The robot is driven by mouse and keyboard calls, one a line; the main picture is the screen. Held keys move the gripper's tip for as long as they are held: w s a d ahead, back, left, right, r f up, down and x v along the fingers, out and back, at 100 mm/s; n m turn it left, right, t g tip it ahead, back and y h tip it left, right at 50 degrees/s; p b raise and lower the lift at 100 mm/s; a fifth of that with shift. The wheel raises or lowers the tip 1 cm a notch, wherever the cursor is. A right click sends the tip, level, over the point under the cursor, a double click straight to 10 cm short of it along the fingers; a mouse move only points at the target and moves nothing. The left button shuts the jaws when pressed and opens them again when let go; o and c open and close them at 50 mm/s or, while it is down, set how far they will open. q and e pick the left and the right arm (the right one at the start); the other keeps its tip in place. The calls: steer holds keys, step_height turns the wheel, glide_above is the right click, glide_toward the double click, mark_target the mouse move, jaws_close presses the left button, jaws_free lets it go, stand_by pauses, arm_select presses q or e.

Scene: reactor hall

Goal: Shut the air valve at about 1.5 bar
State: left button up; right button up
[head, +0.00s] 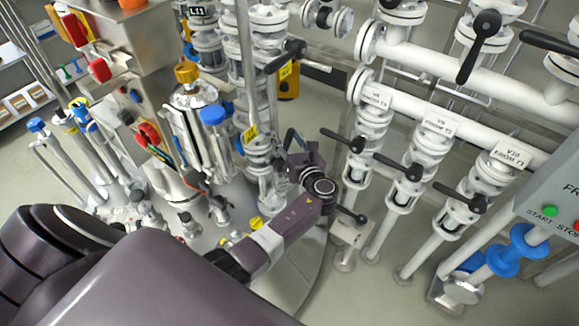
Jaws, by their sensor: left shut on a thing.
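My left gripper (298,155) is at the end of my purple arm, near the middle of the head view. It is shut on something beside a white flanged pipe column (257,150). The fingers and wrist hide what it holds, so I cannot tell whether that is the air valve's handle. I cannot pick out the air valve by a label, and no pressure reading is legible. My right gripper is not in view.
White pipes with black lever valves (405,172) stand close to the right of the gripper. A steel unit (130,50) with red and orange knobs stands at left. A grey panel (555,190) with a green start button is at right. Some floor is clear below the valves.

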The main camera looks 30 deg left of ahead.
mark_target(279, 160)
arm_select(q)
steer(key=s+b, duration=0.1)
steer(key=s+n+b, duration=0.1)
steer(key=b, duration=0.1)
steer(key=s+f+n+t+y+b, duration=0.1)
steer(key=shift+a+b, duration=0.3)
steer(key=shift+a, duration=0.1)
steer(key=r+v, duration=0.1)
steer(key=v, duration=0.7)
steer(key=shift+b, duration=0.4)
steer(key=shift+c, duration=0.3)
